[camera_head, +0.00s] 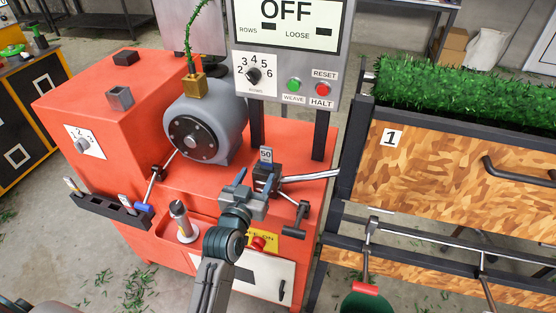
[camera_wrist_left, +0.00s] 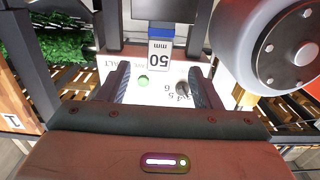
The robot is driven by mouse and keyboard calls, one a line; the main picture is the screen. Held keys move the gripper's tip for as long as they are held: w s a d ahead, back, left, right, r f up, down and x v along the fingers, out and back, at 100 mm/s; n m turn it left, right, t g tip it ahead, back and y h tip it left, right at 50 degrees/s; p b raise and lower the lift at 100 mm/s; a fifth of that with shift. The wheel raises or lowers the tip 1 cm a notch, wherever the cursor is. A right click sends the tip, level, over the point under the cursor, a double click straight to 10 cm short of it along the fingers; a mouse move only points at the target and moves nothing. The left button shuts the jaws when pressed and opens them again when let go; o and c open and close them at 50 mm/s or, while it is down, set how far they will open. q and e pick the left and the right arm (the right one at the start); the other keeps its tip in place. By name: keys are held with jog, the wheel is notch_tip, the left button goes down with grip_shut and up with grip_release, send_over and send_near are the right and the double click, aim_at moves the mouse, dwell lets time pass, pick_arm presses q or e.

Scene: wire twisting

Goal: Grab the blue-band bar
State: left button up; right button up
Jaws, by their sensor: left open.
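The blue-band bar (camera_head: 265,155) stands upright in a dark holder on the red machine, its white tag reading 50. In the left wrist view the bar (camera_wrist_left: 160,51) shows a white "50 mm" tag with a blue band, ahead of and between my fingers. My left gripper (camera_head: 252,183) is open just in front of the holder. In the left wrist view my left gripper (camera_wrist_left: 160,88) has its two fingers apart, with no bar visibly clamped. The bar's lower part is hidden in the head view. My right gripper is not in view.
A control panel (camera_head: 290,62) with a screen reading OFF rises behind the holder. A grey round motor (camera_head: 205,130) is to its left. A dark rack (camera_head: 98,210) with tagged bars sits at the left front. A metal lever (camera_head: 310,177) extends right. A wooden crate (camera_head: 450,170) stands at right.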

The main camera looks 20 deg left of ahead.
aim_at(266, 153)
pick_arm(q)
jog(key=w, duration=0.2)
jog(key=w+r+p, duration=0.1)
jog(key=w, duration=0.1)
jog(key=shift+w, duration=0.4)
jog(key=shift+w+f+p, duration=0.15)
jog(key=shift+w+p, duration=0.15)
jog(key=shift+w, duration=0.05)
jog(key=w+p, duration=0.1)
jog(key=w, duration=0.1)
jog(key=w+r+p, duration=0.1)
jog(key=w+p, duration=0.1)
jog(key=shift+w+d, duration=0.2)
jog(key=shift+w, duration=0.1)
jog(key=shift+w+f, duration=0.2)
jog(key=shift+w, duration=0.2)
jog(key=shift+s+r, duration=0.1)
jog(key=c, duration=0.4)
grip_shut()
